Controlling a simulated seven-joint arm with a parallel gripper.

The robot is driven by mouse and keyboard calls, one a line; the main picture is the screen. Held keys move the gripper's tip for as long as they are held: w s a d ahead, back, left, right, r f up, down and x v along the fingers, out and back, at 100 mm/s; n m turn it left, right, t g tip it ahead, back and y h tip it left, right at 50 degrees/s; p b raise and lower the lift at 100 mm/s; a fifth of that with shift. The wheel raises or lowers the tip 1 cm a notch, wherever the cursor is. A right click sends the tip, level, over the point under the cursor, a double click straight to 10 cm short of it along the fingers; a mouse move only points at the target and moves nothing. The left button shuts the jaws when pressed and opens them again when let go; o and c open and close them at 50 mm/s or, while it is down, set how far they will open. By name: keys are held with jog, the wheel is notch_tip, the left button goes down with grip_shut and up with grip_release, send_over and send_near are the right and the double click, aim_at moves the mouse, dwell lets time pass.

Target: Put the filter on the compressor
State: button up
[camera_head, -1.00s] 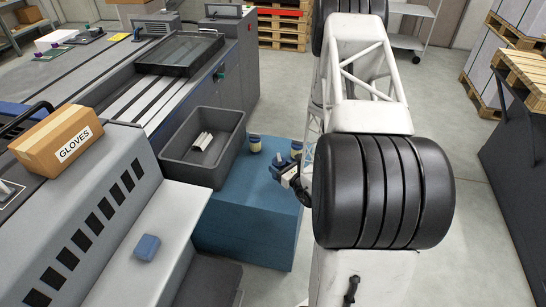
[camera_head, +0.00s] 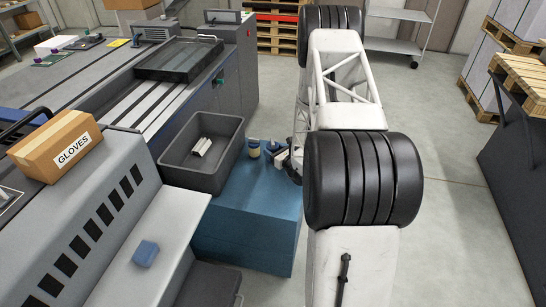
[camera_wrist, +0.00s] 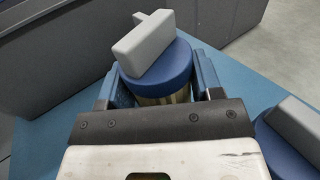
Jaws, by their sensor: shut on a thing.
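In the wrist view my gripper (camera_wrist: 164,84) is shut on a blue-capped canister (camera_wrist: 163,72) with a pale yellowish body and a grey block-shaped top. A second blue-capped canister (camera_wrist: 296,137) stands close by at the lower right. In the head view one canister (camera_head: 254,149) is on the blue box (camera_head: 245,225), near its back edge. My gripper (camera_head: 282,157) is low over the right side of the box, partly hidden by my arm. I cannot tell whether the held canister touches the box. Nothing in view is clearly a filter or a compressor by label.
A dark grey bin (camera_head: 176,172) with pale pieces (camera_head: 201,146) stands left of the canisters. A "GLOVES" carton (camera_head: 54,147) sits on the grey machine at the left, with a small blue item (camera_head: 146,252) on its lower ledge. Open floor (camera_head: 450,190) lies to the right.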

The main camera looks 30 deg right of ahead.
dwell(0.3)
jog(key=shift+f, duration=1.75)
jog(key=o, duration=1)
jog(key=shift+f, duration=0.1)
jog(key=shift+c, duration=0.2)
jog(key=s, duration=0.4)
jog(key=s+d, duration=0.1)
jog(key=s, duration=0.3)
jog(key=s+d, duration=0.1)
jog(key=s, duration=0.2)
jog(key=shift+s+d, duration=0.2)
jog(key=shift+s, duration=0.2)
jog(key=shift+r, duration=0.2)
